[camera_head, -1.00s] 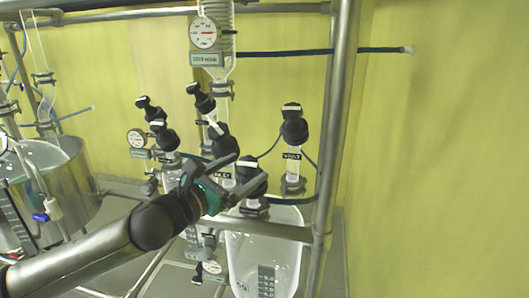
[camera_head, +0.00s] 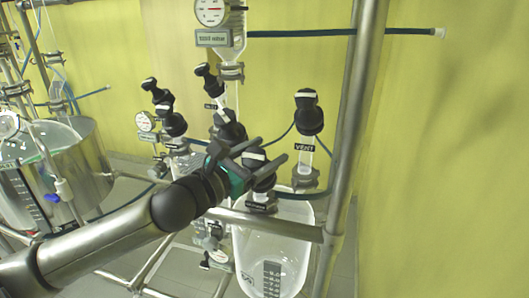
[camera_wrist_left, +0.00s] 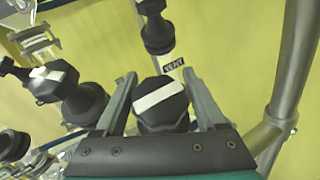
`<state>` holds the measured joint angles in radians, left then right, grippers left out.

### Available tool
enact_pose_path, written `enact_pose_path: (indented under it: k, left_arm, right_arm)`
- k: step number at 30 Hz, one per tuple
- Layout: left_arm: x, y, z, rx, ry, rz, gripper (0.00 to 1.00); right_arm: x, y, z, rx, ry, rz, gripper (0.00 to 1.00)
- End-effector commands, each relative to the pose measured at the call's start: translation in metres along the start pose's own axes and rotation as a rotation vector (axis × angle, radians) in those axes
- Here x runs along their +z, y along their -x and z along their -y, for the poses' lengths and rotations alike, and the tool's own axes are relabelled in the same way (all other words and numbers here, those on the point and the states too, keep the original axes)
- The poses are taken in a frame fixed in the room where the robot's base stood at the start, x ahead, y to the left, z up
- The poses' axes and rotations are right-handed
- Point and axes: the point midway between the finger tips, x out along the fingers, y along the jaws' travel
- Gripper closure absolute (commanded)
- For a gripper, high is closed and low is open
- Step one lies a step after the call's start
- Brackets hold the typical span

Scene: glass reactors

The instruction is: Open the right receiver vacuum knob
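A black faceted knob with a white stripe (camera_head: 259,180) sits on a valve above the right glass receiver (camera_head: 272,247). Its label is too small to read. In the left wrist view the knob (camera_wrist_left: 160,104) stands between the fingers, with a narrow gap on each side. My left gripper (camera_head: 271,150) is open around it; it also shows in the left wrist view (camera_wrist_left: 159,78). A similar black knob labelled VENT (camera_head: 308,112) stands to the right and behind. My right gripper is not in view.
More black knobs (camera_head: 230,127) stand close on the left. A steel post (camera_head: 349,130) rises on the right, and a horizontal rail (camera_head: 270,224) crosses in front of the receiver. A gauge (camera_head: 211,10) is above. A steel vessel (camera_head: 75,170) stands far left.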

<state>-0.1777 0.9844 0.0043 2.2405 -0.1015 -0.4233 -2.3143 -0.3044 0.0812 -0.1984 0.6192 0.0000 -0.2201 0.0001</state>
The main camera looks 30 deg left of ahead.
Motion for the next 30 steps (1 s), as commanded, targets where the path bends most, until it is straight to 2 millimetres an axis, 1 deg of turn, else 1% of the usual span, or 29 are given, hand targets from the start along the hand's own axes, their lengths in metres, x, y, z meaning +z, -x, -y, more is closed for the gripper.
enact_pose_path:
  k: [1, 2, 17, 23, 30]
  left_arm:
    - [-0.0001, 0.0, 0.0, 0.0, 0.0, 0.0, 0.34]
    - [-0.0001, 0.0, -0.0001, 0.0, 0.0, 0.0, 0.38]
    - [0.0001, -0.0001, 0.0, 0.0, 0.0, 0.0, 0.94]
    - [0.0003, -0.0001, -0.0003, 0.01, 0.005, 0.001, 0.94]
    - [0.0007, 0.0, -0.002, 0.09, 0.049, 0.003, 0.94]
  right_arm:
    - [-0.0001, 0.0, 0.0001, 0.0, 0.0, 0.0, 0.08]
    - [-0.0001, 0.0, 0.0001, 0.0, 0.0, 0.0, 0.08]
    - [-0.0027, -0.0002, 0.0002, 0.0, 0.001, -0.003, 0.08]
    - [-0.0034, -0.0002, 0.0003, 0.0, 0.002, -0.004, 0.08]
    - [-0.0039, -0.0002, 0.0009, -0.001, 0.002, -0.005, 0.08]
